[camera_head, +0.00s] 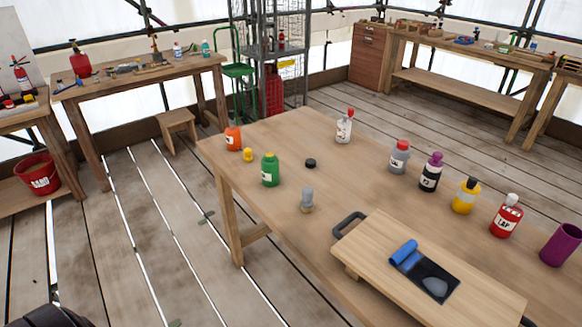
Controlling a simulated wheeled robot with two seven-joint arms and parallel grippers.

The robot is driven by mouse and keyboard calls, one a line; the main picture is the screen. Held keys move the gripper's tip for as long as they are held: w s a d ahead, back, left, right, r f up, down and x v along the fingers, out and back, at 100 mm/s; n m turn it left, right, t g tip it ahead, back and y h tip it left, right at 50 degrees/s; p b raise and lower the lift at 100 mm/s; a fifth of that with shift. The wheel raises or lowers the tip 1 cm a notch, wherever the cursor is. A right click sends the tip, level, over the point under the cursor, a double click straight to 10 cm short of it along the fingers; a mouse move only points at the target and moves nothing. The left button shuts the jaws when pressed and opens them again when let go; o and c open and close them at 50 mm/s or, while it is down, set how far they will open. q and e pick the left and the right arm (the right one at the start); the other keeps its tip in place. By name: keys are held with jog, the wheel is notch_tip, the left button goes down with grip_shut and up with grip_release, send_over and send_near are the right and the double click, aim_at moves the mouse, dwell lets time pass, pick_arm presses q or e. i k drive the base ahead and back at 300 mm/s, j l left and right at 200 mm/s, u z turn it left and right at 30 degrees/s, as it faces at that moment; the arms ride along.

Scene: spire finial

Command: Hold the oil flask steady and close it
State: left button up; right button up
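Several small bottles stand on the wooden table. I cannot tell for certain which is the oil flask, as the labels are too small to read surely. They include a green bottle (270,170), an orange bottle (233,138), a white bottle with a red top (344,128), a grey bottle with a red cap (399,157), a dark bottle with a purple top (430,174), a yellow bottle with a black cap (466,196) and a red bottle with a white cap (506,216). A loose black cap (310,163) lies beyond the green bottle. Neither gripper is in view.
A small grey-topped item (307,200) and a yellow one (248,155) stand nearby. A wooden board (480,287) with a black handle carries a dark plate and blue roll (404,252). A purple cup (561,244) stands right.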

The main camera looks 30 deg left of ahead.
aim_at(270, 166)
jog(key=j+z, duration=0.1)
jog(key=j, duration=0.55)
jog(key=j+z, duration=0.15)
jog(key=j, duration=0.5)
jog(key=j+z, duration=0.1)
jog(key=j, duration=0.5)
jog(key=j+z, duration=0.1)
jog(key=j, duration=0.55)
jog(key=k+j+z, duration=0.1)
jog(key=j, duration=0.55)
jog(key=k+j+z, duration=0.15)
jog(key=j, duration=0.45)
